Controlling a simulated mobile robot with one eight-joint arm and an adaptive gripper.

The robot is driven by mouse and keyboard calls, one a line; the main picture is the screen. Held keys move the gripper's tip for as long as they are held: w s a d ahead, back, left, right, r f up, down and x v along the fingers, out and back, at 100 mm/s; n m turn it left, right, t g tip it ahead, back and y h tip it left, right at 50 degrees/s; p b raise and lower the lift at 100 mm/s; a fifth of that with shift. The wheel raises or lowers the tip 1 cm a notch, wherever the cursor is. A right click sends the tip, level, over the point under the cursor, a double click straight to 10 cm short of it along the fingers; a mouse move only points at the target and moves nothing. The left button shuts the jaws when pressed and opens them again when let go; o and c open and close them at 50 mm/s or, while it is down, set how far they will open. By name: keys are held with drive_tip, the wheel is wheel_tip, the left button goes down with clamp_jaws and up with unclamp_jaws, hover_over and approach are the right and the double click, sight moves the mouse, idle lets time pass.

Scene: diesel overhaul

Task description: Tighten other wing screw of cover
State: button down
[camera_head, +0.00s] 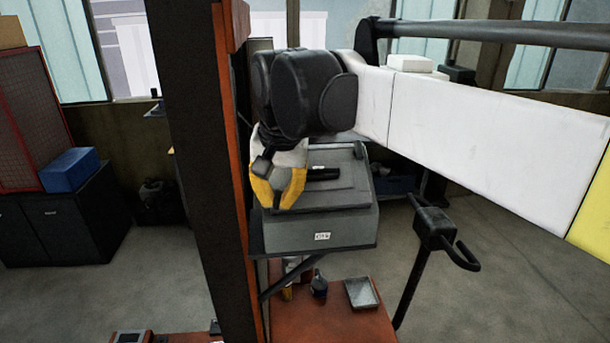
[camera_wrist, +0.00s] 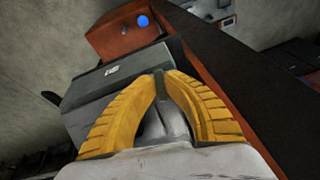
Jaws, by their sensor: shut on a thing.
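A grey box (camera_head: 345,222) with a small white label sits beside the dark column. Its sloped cover (camera_head: 325,195) has a dark bar across its upper part. My gripper (camera_head: 276,197), with yellow fingers, points down at the left side of the cover, close to the column. In the wrist view my gripper (camera_wrist: 162,80) has its fingertips drawn close together against the grey box (camera_wrist: 88,97). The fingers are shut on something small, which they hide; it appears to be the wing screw. No other wing screw can be made out.
The dark column (camera_head: 205,180) with orange edges rises directly left of my gripper. Below is an orange bench (camera_head: 335,325) with a small tray (camera_head: 361,293) and a dark bottle (camera_head: 318,284). A black handled stand (camera_head: 435,230) is at right. The floor at left is open.

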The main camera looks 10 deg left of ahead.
drive_tip(key=m+y, duration=0.1)
drive_tip(key=m, duration=0.2)
drive_tip(key=shift+d+f, duration=0.1)
drive_tip(key=shift+f, duration=0.05)
drive_tip(key=shift+m+y, duration=0.3)
drive_tip(key=shift+m, duration=0.1)
drive_tip(key=m+b, duration=0.1)
drive_tip(key=m, duration=0.1)
drive_tip(key=shift+m+t+y, duration=0.3)
drive_tip(key=shift+y, duration=0.1)
drive_tip(key=shift+m+y, duration=0.3)
drive_tip(key=shift+m, duration=0.5)
drive_tip(key=c, duration=1.3)
unclamp_jaws()
